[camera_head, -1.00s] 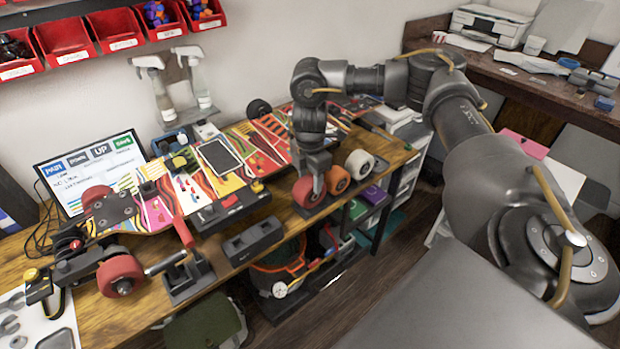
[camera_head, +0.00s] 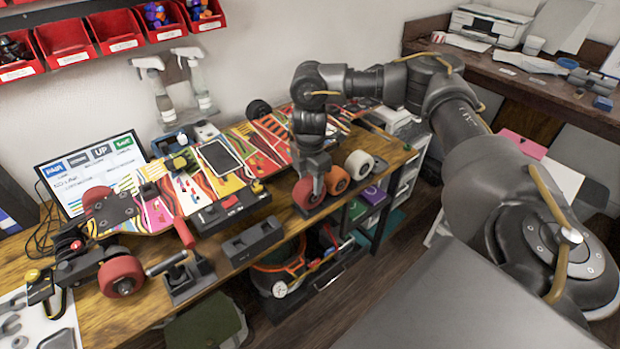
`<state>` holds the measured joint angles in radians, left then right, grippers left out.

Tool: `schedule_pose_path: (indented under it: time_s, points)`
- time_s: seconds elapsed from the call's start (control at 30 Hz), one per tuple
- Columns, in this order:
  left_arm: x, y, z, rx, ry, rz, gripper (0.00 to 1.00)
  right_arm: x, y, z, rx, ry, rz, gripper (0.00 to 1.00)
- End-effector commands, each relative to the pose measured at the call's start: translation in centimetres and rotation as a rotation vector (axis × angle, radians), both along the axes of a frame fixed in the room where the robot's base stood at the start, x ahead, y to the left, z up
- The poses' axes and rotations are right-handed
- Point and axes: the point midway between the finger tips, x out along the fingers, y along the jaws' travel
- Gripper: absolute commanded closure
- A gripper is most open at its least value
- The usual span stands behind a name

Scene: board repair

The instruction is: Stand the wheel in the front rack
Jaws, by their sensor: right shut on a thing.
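My right gripper (camera_head: 317,187) points down at the front right of the workbench. It is shut on a red wheel (camera_head: 303,195), which is at the bench's front edge; I cannot tell whether the wheel touches the bench top. An orange wheel (camera_head: 336,180) and a white wheel (camera_head: 359,163) stand in a row just right of it. A dark grey rack (camera_head: 253,242), which looks like the front rack, sits left of the gripper near the front edge. Its slots look empty. My left gripper is not in view.
A colourful skateboard deck (camera_head: 160,212) lies behind the rack, with a red wheel (camera_head: 122,276) on its truck at the left. A black stand (camera_head: 188,278) holds a tool left of the rack. Bare wood lies between rack and gripper.

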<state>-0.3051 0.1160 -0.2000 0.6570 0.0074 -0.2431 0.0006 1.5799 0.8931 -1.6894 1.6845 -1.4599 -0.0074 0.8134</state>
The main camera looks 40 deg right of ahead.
Motion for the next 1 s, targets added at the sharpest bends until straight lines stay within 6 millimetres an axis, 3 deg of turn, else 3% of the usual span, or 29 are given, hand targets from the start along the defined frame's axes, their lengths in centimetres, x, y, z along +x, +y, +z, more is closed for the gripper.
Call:
schedule_pose_path:
  time_s: [0.47,0.5,0.67,0.87,1.0]
  points:
    - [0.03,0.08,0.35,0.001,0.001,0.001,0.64,0.03,0.01,-0.51,0.000,-0.001,0.000,0.77]
    - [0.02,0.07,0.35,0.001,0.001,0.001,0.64,0.02,0.01,-0.51,0.000,-0.001,0.000,0.49]
    - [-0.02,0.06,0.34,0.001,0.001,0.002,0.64,0.01,0.01,-0.53,0.000,0.000,0.000,0.28]
    - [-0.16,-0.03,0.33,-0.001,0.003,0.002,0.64,0.00,0.01,-0.54,0.000,0.000,0.000,0.27]
    - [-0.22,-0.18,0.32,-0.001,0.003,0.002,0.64,-0.02,0.00,-0.58,0.000,0.001,0.000,0.41]
